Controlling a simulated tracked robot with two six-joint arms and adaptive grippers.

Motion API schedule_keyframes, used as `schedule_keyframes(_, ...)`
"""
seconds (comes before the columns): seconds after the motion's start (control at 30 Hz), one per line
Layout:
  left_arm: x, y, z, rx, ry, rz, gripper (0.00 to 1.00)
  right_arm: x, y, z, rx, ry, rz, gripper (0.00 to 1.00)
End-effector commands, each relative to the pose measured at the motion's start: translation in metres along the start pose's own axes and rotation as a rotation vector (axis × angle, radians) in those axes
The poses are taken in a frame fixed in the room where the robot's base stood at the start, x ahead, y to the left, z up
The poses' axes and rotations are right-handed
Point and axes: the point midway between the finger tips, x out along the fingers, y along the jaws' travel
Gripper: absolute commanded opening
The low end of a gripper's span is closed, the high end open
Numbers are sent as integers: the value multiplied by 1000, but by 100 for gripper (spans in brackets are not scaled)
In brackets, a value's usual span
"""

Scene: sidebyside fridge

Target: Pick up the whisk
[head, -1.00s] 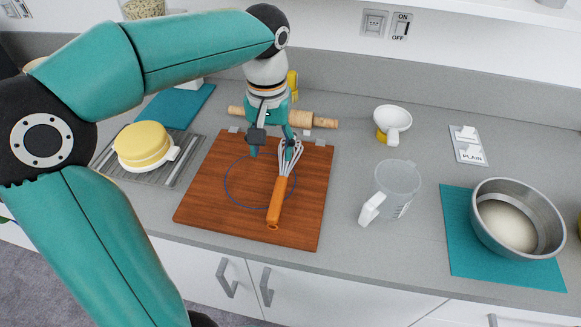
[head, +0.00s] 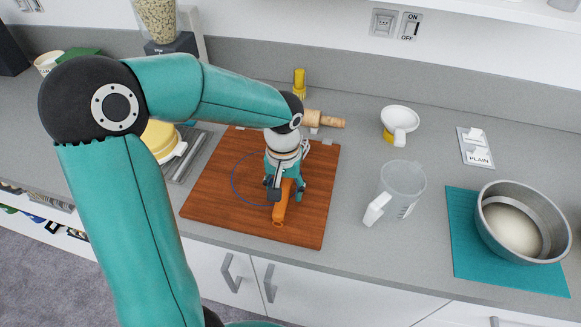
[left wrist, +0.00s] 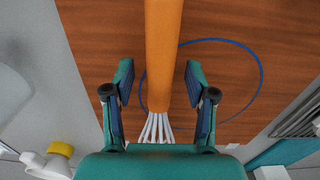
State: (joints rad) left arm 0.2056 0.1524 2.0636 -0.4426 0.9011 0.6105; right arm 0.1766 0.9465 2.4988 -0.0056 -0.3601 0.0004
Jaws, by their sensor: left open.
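The whisk has an orange handle (head: 281,210) and pale wires, and lies on the brown wooden board (head: 215,205). In the head view my left gripper (head: 285,197) is over the handle and hides the wire end. In the left wrist view the open fingers of my left gripper (left wrist: 158,88) stand one on each side of the orange handle (left wrist: 163,50), with a gap on both sides. The whisk wires (left wrist: 157,128) show between the finger bases. I cannot tell the exact height of the fingertips above the board. My right gripper is not in view.
A clear measuring jug (head: 402,180) stands right of the board. A steel bowl (head: 488,232) is on a teal mat at the far right. A rolling pin (head: 325,120) lies behind the board. Grey counter is free between board and jug.

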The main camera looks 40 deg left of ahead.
Motion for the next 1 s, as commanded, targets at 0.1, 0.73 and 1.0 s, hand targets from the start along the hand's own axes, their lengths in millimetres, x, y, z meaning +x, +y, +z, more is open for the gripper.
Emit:
schedule_keyframes(0.1, 5, 0, 0, 1, -1, 0, 56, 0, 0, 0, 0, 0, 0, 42)
schedule_keyframes(0.73, 4, 1, 0, 1, 1, 1, 0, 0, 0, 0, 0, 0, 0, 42)
schedule_keyframes(1.0, 3, 0, 0, 1, 1, 0, 0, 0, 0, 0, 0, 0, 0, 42)
